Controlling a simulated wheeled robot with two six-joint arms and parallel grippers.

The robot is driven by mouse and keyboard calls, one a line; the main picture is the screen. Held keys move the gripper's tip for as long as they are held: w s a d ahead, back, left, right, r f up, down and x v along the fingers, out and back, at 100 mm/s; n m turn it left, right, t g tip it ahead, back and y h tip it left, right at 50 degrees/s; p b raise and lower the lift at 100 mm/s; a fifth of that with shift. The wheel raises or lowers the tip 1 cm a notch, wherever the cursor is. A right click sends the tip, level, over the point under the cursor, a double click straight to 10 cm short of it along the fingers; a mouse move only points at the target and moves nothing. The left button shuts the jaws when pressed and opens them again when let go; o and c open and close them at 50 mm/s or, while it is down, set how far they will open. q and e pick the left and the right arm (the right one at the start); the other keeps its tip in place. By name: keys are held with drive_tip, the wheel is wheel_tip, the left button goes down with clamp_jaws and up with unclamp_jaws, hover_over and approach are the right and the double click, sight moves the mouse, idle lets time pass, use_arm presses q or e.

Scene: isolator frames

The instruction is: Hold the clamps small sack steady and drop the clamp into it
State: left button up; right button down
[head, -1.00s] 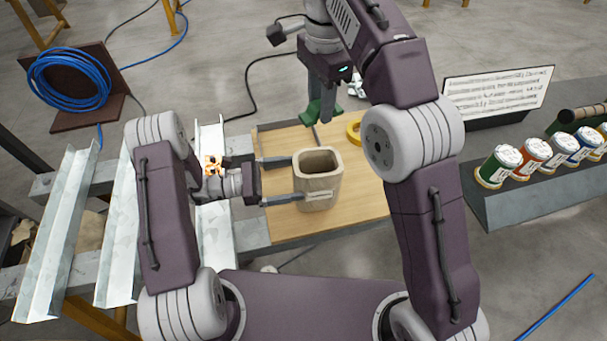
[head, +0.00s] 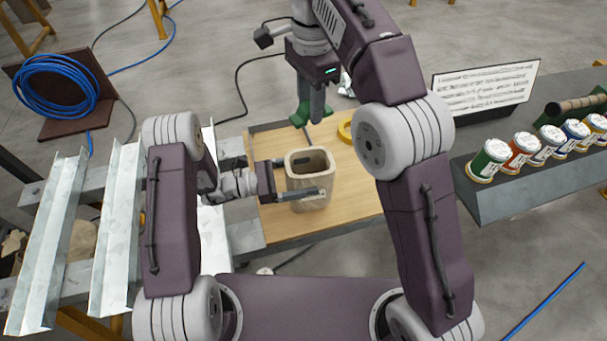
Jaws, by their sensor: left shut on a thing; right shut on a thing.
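The clamps small sack (head: 310,200) is a beige, open-topped sack standing upright on the wooden tray (head: 350,205). My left gripper (head: 313,175) comes in from the left and is shut on the sack near its top. One finger lies along the near side; the far finger is partly hidden by the sack's rim. My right gripper (head: 311,104) points down behind the sack, shut on a green clamp (head: 320,112). The clamp is held beyond the sack's mouth in the picture, apart from it.
A yellow ring (head: 345,131) lies on the tray behind my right arm. Several colored jars (head: 488,160) stand on a grey bench at right, by a text sign (head: 485,87). Metal channels (head: 48,240) lie at left. A blue cable coil (head: 62,85) sits behind them.

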wheel_tip(320, 180, down, 13)
drive_tip(key=shift+r, duration=0.15)
idle(1.3)
drive_tip(key=c, duration=1)
unclamp_jaws()
drive_tip(key=shift+o, duration=0.2)
wheel_tip(320, 180, up, 12)
use_arm(q)
drive_tip(key=o, duration=1.3)
drive_tip(key=shift+c, duration=0.2)
